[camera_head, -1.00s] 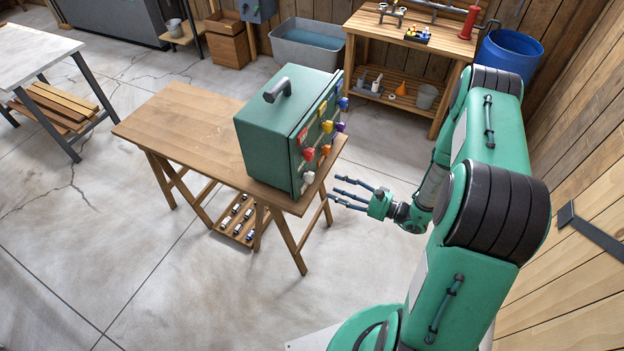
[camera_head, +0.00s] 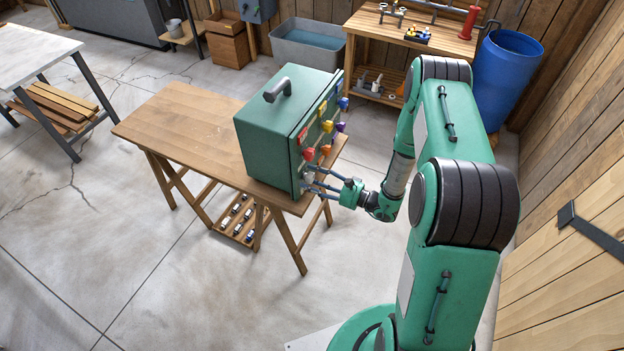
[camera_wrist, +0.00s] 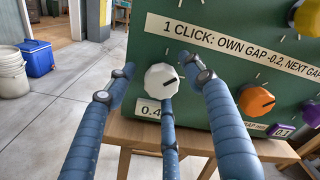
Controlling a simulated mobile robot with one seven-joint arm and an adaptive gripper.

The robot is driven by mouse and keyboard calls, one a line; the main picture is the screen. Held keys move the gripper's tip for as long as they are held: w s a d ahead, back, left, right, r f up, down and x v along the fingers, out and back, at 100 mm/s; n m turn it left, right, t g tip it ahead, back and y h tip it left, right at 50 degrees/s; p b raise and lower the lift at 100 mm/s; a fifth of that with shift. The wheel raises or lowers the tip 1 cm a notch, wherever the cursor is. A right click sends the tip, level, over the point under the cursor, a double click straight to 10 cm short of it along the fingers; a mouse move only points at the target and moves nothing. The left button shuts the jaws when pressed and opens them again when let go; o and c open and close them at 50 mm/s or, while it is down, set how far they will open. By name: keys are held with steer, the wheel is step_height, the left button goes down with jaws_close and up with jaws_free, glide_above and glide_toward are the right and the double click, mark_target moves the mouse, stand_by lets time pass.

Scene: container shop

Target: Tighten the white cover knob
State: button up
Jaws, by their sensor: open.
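My gripper (camera_wrist: 150,88) has blue jointed fingers spread open around the knob, left, right and below. Whether any finger touches it I cannot tell. In the head view my gripper (camera_head: 315,182) is at the lower near corner of the green box (camera_head: 262,135), where the fingers largely hide the white knob.
The box stands on a wooden table (camera_head: 180,125). An orange knob (camera_wrist: 256,101) sits right of the white one, a yellow knob (camera_wrist: 308,18) above right. A strip (camera_wrist: 230,45) reads "1 CLICK: OWN GAP -0.2, NEXT GAP". Floor left of the table is clear.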

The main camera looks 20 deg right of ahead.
stand_by(0.3)
steer(key=shift+w, duration=0.1)
steer(key=c, duration=1.2)
steer(key=shift+o, duration=0.2)
steer(key=shift+m, duration=0.4)
steer(key=m, duration=0.3)
steer(key=shift+r+m, duration=0.15)
steer(key=shift+m, duration=0.15)
steer(key=m+p, duration=0.1)
steer(key=m, duration=0.3)
steer(key=shift+w+m, duration=0.1)
steer(key=shift+m, duration=0.2)
steer(key=m+p, duration=0.1)
steer(key=m, duration=0.3)
steer(key=shift+d+r+p, duration=0.1)
steer(key=shift+p, duration=0.25)
steer(key=m+p, duration=0.1)
steer(key=m, duration=0.3)
steer(key=shift+w+d+m, duration=0.1)
steer(key=shift+w+m, duration=0.05)
steer(key=shift+m, duration=0.15)
